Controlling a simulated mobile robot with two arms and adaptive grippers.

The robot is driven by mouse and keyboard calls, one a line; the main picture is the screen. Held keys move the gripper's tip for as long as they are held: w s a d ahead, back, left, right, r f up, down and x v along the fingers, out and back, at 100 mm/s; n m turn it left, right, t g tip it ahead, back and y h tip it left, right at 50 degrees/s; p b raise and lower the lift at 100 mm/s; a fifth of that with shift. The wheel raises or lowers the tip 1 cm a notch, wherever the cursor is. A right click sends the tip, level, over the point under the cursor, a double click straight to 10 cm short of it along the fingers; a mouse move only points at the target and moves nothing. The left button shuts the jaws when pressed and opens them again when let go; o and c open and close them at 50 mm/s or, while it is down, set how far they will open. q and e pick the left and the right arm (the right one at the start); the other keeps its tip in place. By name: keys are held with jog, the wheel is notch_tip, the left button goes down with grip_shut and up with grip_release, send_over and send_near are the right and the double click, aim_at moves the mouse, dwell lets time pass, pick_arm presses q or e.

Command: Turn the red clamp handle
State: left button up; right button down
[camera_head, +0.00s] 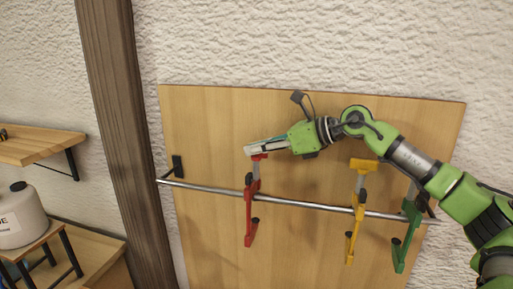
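The red clamp (249,210) hangs on a horizontal metal rail in front of a wooden board. Its red handle (260,156) is at the top, a short crossbar above a grey shaft. My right gripper (254,149) reaches in from the right, with its fingers pointing left at the handle's height. The fingers overlap the handle's upper edge in the picture. I cannot tell whether they touch or grip it, because they are seen from the side. My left gripper is not in view.
A yellow clamp (357,213) and a green clamp (407,236) hang on the same rail (305,205), to the right. The wooden board (215,110) is close behind. A dark wooden post (120,120), a shelf (35,147) and a white jug (22,222) are at left.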

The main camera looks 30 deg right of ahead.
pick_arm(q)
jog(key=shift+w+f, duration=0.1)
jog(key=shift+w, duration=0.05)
pick_arm(e)
jog(key=shift+w+n+y, duration=0.1)
jog(key=shift+n+y, duration=0.2)
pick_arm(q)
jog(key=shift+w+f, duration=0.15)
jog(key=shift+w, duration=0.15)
pick_arm(e)
jog(key=shift+n+g+y, duration=0.6)
jog(key=c, duration=2.2)
grip_release()
jog(key=shift+o, duration=0.2)
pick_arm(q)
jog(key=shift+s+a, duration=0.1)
pick_arm(e)
jog(key=shift+d, duration=0.1)
jog(key=v, duration=1.2)
